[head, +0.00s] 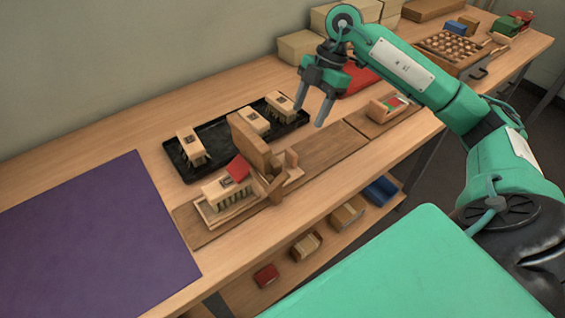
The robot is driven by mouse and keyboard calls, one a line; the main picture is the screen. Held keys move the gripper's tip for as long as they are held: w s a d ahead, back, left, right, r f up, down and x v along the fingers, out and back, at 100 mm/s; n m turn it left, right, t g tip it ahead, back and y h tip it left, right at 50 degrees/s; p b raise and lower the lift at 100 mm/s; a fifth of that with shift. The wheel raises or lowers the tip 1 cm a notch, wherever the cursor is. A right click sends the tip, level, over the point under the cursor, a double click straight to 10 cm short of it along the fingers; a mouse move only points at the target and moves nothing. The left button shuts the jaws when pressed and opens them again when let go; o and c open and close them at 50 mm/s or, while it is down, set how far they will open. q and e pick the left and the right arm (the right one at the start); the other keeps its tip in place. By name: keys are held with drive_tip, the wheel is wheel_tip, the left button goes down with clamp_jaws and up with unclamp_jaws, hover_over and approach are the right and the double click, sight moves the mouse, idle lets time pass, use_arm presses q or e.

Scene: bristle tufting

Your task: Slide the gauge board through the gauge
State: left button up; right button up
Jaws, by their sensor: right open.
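The gauge (252,146) is an upright wooden piece standing across a brown wooden strip (335,148) in the middle of the bench. The gauge board (212,221), pale wood, lies on the strip at the gauge's near-left side. It bears a brush block with dark bristles (226,192) and a red piece on top. Whether the board's far end reaches under the gauge is hidden. My right gripper (314,108) is open and empty, fingers pointing down, above and beyond the gauge to the right, apart from it. My left gripper is not in view.
A black tray (222,170) with several brush blocks lies behind the gauge. A purple mat (85,235) covers the left. A small wooden box (388,108) sits at the strip's right end. Boxes and a peg-filled crate (450,46) stand farther right.

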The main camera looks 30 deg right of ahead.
sight(291, 155)
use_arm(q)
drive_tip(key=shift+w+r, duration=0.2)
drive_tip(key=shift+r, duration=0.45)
use_arm(e)
drive_tip(key=x, duration=1.3)
drive_tip(key=shift+a+f, duration=0.15)
drive_tip(key=shift+f, duration=0.2)
